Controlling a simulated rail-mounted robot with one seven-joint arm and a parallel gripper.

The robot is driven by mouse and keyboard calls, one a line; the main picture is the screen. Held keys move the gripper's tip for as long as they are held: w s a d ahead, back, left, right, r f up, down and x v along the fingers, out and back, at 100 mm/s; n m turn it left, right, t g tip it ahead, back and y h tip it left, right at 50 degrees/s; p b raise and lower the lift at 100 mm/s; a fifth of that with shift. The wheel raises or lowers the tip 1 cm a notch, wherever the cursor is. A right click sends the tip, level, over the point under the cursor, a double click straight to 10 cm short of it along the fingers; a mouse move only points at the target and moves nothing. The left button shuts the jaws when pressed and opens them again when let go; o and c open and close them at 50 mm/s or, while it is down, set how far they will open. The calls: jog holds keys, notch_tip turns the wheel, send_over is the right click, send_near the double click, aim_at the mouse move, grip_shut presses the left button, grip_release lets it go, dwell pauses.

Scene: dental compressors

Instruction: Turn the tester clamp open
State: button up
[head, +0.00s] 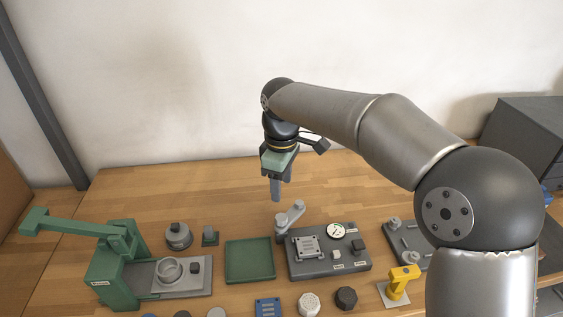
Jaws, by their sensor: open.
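The tester (328,265) is a dark grey box on the wooden bench, right of centre in the head view. It bears a round white gauge (335,230) and a light grey slotted plate (306,247). The clamp (290,216) looks like a light grey lever arm at the tester's back left corner, slanting up and right to a rounded end. My gripper (276,195) points down above and slightly left of the clamp, apart from it in the picture. Its fingers overlap in this view, it is open, and nothing shows between them.
A green tray (249,279) lies left of the tester. A green lever press (117,270) stands at the far left. A yellow stand (402,280) and a grey fixture board (397,240) are on the right. Several small parts line the front. The bench behind is clear.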

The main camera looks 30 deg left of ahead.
notch_tip(320, 180, up, 6)
jog(key=shift+r, duration=0.25)
jog(key=shift+d, duration=0.1)
dwell(0.4)
